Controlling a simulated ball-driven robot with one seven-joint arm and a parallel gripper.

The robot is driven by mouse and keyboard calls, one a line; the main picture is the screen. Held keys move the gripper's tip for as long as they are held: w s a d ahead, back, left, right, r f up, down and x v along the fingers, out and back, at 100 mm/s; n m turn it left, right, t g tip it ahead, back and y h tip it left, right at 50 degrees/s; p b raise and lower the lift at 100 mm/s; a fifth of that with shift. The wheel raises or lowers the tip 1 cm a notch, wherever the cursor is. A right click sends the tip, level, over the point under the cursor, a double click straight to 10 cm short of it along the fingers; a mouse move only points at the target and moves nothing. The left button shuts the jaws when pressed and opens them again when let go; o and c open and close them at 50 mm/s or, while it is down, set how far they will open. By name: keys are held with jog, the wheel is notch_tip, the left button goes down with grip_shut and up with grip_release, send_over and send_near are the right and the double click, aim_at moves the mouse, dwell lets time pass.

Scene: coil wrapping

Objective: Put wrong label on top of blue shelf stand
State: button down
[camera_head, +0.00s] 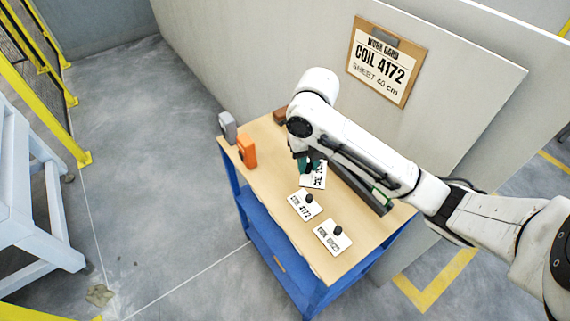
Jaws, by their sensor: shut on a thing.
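My gripper (309,165) is over the far middle of the wooden top and shut on a white label (314,178). The arm and gripper hide part of this label, and its print is too covered to read in full. I cannot tell whether it touches the top. A second white label (299,210), reading 4172, lies nearer with a black knob on it. A third white label (328,243) with a black knob lies nearest; its number is too small to read surely. A blue stand (279,246) with a lower shelf carries the wooden top (262,180).
An orange block (247,151) and a grey object (228,127) stand at the top's left edge. A work card (385,62) reading COIL 4172 hangs on the grey wall panel. A pale table (35,190) stands left, with open floor between.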

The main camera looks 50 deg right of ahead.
jog(key=w+f+b, duration=0.2)
jog(key=w+f, duration=0.1)
jog(key=w, duration=0.3)
jog(key=b, duration=0.5)
send_over(275, 176)
jog(key=s, duration=0.1)
jog(key=f, duration=0.4)
jog(key=shift+s+f, duration=0.2)
jog(key=shift+f, duration=0.05)
jog(key=shift+w+f+p, duration=0.3)
jog(key=shift+w+p, duration=0.1)
jog(key=shift+w, duration=0.05)
jog(key=shift+w+f+p, duration=0.15)
jog(key=shift+f+p, duration=0.05)
jog(key=shift+f, duration=0.75)
jog(key=shift+w+f+p, duration=0.1)
jog(key=shift+f+p, duration=0.1)
jog(key=shift+f, duration=0.7)
jog(key=c, duration=1)
grip_release()
jog(key=shift+f, duration=0.1)
notch_tip(275, 176, up, 12)
jog(key=p, duration=0.2)
jog(key=shift+p, duration=0.3)
